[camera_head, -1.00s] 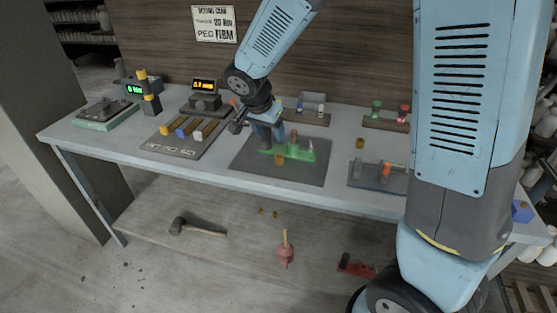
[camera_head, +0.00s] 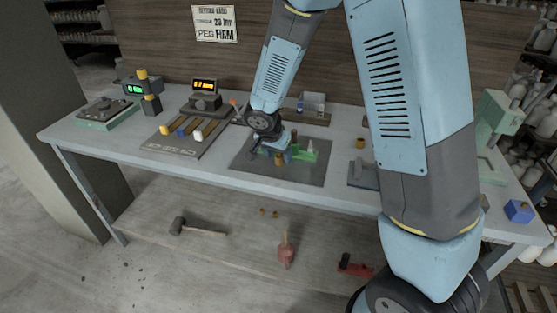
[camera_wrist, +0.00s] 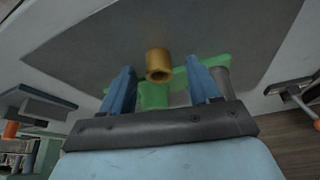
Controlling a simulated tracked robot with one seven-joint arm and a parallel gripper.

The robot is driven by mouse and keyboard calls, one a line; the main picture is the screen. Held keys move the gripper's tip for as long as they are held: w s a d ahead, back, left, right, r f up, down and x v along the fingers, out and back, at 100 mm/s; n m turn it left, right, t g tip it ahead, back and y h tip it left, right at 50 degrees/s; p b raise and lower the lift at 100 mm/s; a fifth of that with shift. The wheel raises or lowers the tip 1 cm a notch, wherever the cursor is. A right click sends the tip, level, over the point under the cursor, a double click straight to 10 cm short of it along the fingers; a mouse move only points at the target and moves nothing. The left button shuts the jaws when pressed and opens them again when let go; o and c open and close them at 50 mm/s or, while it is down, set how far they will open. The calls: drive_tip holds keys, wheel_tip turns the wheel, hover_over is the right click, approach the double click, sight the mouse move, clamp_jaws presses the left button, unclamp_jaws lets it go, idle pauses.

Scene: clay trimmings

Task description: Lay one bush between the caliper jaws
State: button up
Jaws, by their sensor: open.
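A brass bush (camera_head: 279,159) stands on the dark grey mat (camera_head: 250,170), just in front of a green fixture (camera_head: 308,156). My gripper (camera_head: 270,148) is low over the fixture, close behind the bush. In the wrist view my gripper (camera_wrist: 158,70) has its two blue fingers apart, with the hollow bush (camera_wrist: 158,64) in the gap between their tips, apart from both. The green fixture (camera_wrist: 153,96) shows behind the fingers. A second bush (camera_head: 360,142) stands on the bench to the right. I cannot clearly make out the caliper jaws; a grey device (camera_head: 362,175) at the right is mostly hidden by my arm.
A slotted board (camera_head: 180,146) with coloured knobs lies left of the mat. An amber display unit (camera_head: 205,96) and a green-lit display post (camera_head: 136,88) stand behind. A blue block (camera_head: 518,211) sits at the right end. The mat's front is clear.

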drive_tip(key=shift+f, duration=0.1)
clamp_jaws()
idle(0.6)
